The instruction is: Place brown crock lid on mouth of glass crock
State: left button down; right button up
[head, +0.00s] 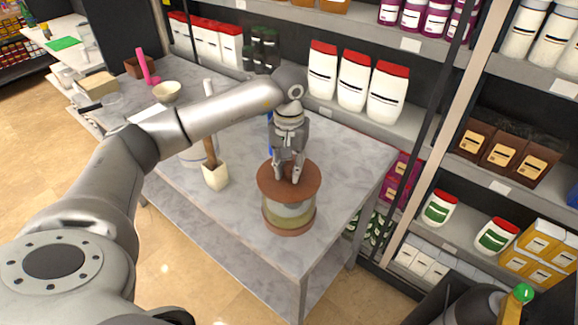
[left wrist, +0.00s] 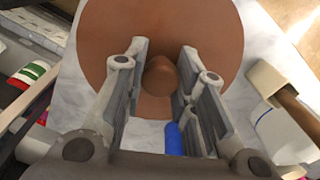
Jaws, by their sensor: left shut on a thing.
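The brown crock lid (head: 268,177) is a flat round disc over the glass crock (head: 290,211), which stands near the front edge of the grey marble table. My left gripper (head: 288,178) points down at the lid's middle and is shut on its knob. In the left wrist view the lid (left wrist: 215,40) fills the top, with its round knob (left wrist: 160,78) between the fingers of my left gripper (left wrist: 160,85). The lid looks level and covers the crock's mouth from above; I cannot tell whether it touches the rim.
A cream block-shaped holder (head: 215,177) with a brown handle stands left of the crock. A blue thing (head: 270,135) is partly hidden behind my gripper. A cream bowl (head: 167,93) and a pink thing (head: 146,68) stand farther back. Stocked shelves line the right. The table right of the crock is clear.

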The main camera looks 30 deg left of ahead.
aim_at(289, 166)
pick_arm(q)
jog(key=c, duration=1.2)
grip_release()
jog(key=shift+c, duration=0.2)
jog(key=shift+o, duration=0.7)
notch_tip(289, 166, up, 12)
